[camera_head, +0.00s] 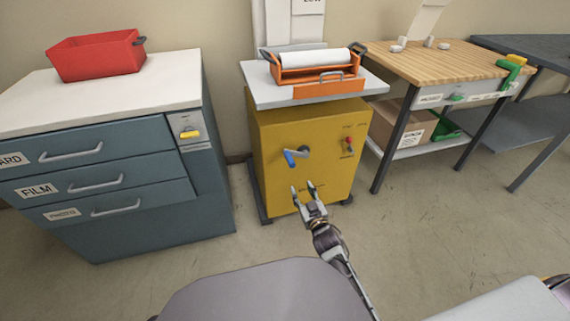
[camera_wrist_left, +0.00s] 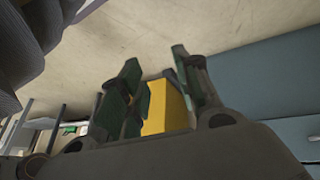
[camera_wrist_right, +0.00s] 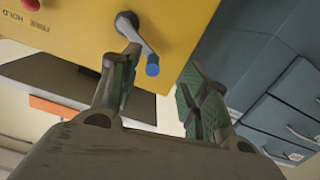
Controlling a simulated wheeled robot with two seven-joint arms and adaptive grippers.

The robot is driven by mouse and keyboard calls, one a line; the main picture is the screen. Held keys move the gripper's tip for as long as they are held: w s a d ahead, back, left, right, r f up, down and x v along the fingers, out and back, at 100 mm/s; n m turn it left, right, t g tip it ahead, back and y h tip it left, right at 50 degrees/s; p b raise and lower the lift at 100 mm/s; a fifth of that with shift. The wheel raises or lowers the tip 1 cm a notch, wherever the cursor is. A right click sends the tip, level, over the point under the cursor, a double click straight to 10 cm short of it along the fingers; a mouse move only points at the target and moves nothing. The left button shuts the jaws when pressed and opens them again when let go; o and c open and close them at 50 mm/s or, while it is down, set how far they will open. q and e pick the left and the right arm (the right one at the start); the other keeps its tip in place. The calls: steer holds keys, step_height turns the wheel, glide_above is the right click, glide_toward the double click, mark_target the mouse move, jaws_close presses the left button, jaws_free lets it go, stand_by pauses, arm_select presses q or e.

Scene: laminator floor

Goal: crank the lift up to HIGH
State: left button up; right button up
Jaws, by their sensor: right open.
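The yellow lift (camera_head: 275,185) stands against the wall. Its grey crank (camera_head: 302,152) is on the front and has a blue handle (camera_head: 290,158) pointing lower left. A red knob (camera_head: 348,142) is to its right. My right gripper (camera_head: 309,190) is open and empty, below and in front of the crank. In the right wrist view the blue handle (camera_wrist_right: 152,66) shows beyond and between the fingers, apart from them. My left gripper (camera_wrist_left: 160,85) shows only in its wrist view, fingers apart, with the yellow lift (camera_wrist_left: 165,108) far beyond.
The lift's grey top (camera_head: 262,88) carries an orange tray (camera_head: 318,88) with a white roll (camera_head: 316,58). A blue drawer cabinet (camera_head: 105,225) with a red bin (camera_head: 95,57) stands left. A wooden-topped bench (camera_head: 440,62) stands right. Floor in front is clear.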

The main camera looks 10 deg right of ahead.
arm_select(q)
steer(key=shift+w+a+r+b, duration=0.1)
steer(key=shift+w+r+b, duration=0.15)
steer(key=shift+r, duration=0.3)
steer(key=shift+w+r+b, duration=0.15)
steer(key=shift+r+b, duration=0.05)
steer(key=shift+r, duration=0.35)
arm_select(e)
steer(key=r, duration=0.1)
steer(key=w+r, duration=0.1)
steer(key=r, duration=0.1)
steer(key=shift+w+a+t, duration=0.15)
steer(key=shift+w+t, duration=0.1)
steer(key=shift+t, duration=0.15)
arm_select(q)
steer(key=shift+f, duration=0.15)
arm_select(e)
steer(key=shift+w, duration=0.2)
